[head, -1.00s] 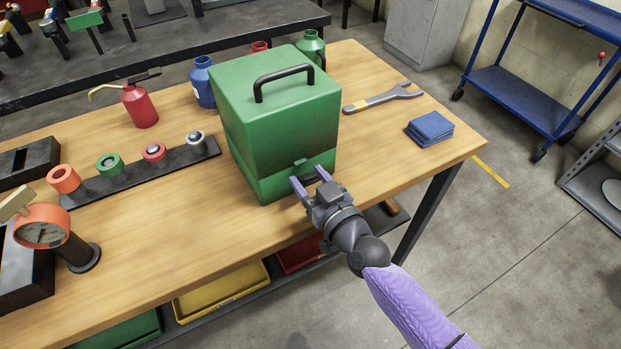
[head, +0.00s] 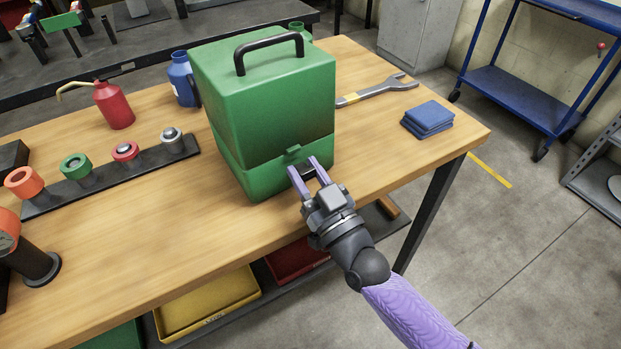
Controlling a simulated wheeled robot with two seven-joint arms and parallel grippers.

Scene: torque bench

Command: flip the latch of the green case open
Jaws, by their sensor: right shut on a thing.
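The green case (head: 262,110) stands upright on the wooden workbench, its lid down and its black handle (head: 268,50) on top. Its small green latch (head: 297,151) is on the front face at the seam between lid and base. My right gripper (head: 303,167) reaches in from the lower right. Its purple fingers are shut on the latch, with the fingertips close against the case front. The fingers hide the latch's lower part. My left gripper is not in view.
The workbench (head: 130,235) holds a red oil can (head: 114,106), a blue bottle (head: 183,80), a rack of sockets (head: 112,178), a wrench (head: 374,92) and folded blue cloths (head: 428,119). The bench top left of the case's front is clear. A blue cart (head: 510,92) stands beyond.

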